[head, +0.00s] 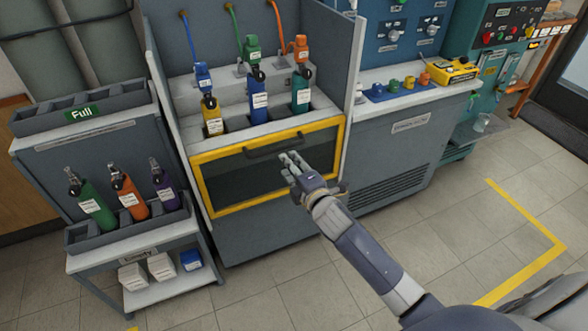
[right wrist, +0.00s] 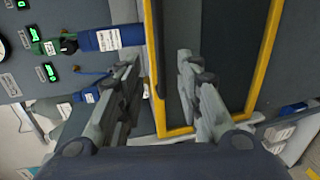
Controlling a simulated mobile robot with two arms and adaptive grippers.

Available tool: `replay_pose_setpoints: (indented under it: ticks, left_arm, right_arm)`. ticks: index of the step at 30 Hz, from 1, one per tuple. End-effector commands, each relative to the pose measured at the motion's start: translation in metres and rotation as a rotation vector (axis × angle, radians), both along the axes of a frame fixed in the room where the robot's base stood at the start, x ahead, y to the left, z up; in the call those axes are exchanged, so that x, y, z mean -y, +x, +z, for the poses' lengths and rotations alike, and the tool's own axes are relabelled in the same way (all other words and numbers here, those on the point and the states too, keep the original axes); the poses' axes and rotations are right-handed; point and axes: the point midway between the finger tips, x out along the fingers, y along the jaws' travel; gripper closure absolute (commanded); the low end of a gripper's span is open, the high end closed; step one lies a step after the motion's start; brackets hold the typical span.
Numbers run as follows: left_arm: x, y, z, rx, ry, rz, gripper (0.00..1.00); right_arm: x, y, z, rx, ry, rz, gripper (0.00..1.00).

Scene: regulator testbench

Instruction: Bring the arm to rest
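My right arm reaches in from the lower right of the head view. Its gripper (head: 287,160) is in front of the yellow-framed window panel (head: 196,190) of the testbench, just below the dark handle (head: 272,144). In the right wrist view the two fingers of this gripper (right wrist: 158,62) are spread apart, with nothing gripped between them. The yellow frame (right wrist: 262,60) and dark pane show behind them. I cannot tell whether a finger touches the handle. My left gripper is not in view.
Yellow, blue and teal cylinders (head: 259,107) stand in the bench above the panel. Green, orange and purple cylinders (head: 129,198) stand in a rack on the left cart (head: 90,262). A counter with coloured fittings (head: 394,85) is at right. The floor (head: 455,215) at right is clear.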

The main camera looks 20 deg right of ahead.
Motion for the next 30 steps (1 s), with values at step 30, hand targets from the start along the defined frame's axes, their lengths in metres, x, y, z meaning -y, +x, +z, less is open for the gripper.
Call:
replay_pose_setpoints:
  ticks: [30]
  left_arm:
    - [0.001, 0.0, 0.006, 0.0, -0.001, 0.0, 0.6]
  right_arm:
    - [0.011, -0.046, -0.119, -0.229, 0.197, -0.089, 0.67]
